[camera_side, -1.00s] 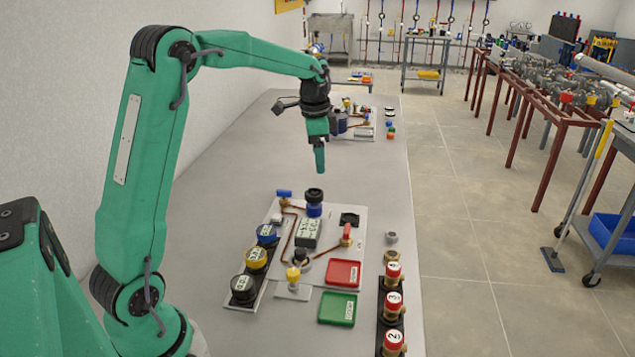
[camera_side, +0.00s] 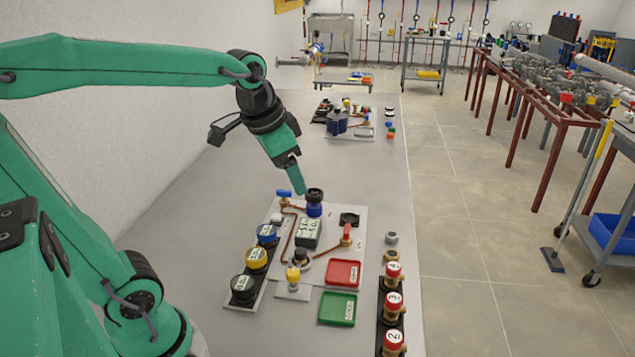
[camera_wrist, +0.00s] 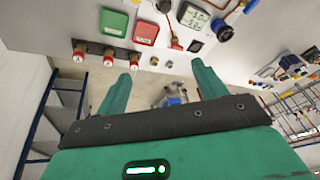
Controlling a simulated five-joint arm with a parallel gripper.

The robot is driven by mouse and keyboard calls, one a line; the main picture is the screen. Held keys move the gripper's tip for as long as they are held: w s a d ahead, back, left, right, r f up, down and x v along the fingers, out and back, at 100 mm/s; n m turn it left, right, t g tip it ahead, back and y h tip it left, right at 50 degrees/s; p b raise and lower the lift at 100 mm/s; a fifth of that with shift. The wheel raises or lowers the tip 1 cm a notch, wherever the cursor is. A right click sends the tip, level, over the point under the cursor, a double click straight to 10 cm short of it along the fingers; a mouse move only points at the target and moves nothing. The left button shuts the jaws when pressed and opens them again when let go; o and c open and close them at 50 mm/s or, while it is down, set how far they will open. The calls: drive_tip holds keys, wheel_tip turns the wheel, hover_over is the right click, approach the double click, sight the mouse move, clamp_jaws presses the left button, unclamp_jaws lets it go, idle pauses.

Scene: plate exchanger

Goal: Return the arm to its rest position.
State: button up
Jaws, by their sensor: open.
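My gripper (camera_side: 297,178) is in the air over the table, left of and close to a dark-capped blue fitting (camera_side: 314,203) on the board in the side view. Its fingers point down and to the right. In the wrist view my gripper (camera_wrist: 160,82) shows two green fingers spread apart with nothing between them.
The grey table (camera_side: 190,190) carries a board with gauges, a digital meter (camera_side: 308,232), a red tray (camera_side: 342,274) and a green tray (camera_side: 337,308). Several red-capped valves (camera_side: 393,304) stand at its right edge. A second board (camera_side: 350,133) sits farther back. The table's left part is bare.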

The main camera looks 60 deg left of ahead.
drive_tip(key=s+d+f+n+t, duration=0.1)
drive_tip(key=s+d+f+n, duration=0.1)
drive_tip(key=s, duration=0.6)
drive_tip(key=shift+s+d+f+h, duration=0.25)
drive_tip(key=shift+d+f, duration=0.2)
drive_tip(key=shift+d, duration=0.3)
drive_tip(key=shift+c, duration=0.5)
idle(0.4)
drive_tip(key=shift+w+r, duration=0.1)
drive_tip(key=shift+w, duration=0.05)
